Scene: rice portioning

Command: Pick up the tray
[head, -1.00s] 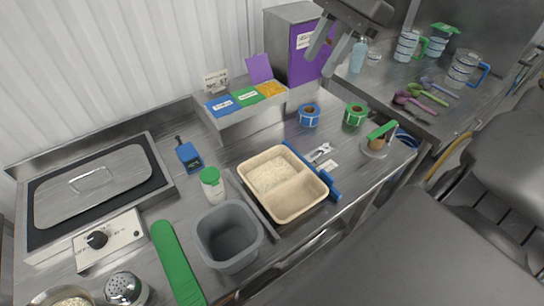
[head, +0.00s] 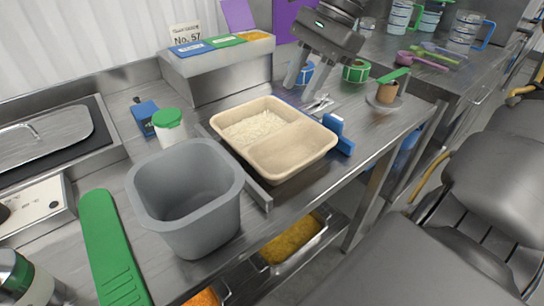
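The tray is a beige two-compartment tray (head: 291,154) on the steel counter, with white rice (head: 255,128) in its left compartment; its right compartment looks empty. It sits between a metal guide bar on its left and a blue stop on its right. My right gripper (head: 295,92) comes down from the top, beyond the tray's far right side. Its two fingers are apart with nothing seen held between them, and it appears clear of the tray. My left gripper is not in the picture.
A grey bin (head: 188,195) stands left of the tray, close to it. A green-lidded shaker (head: 169,125) is behind the bin. The blue stop (head: 338,135) is at the tray's right.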

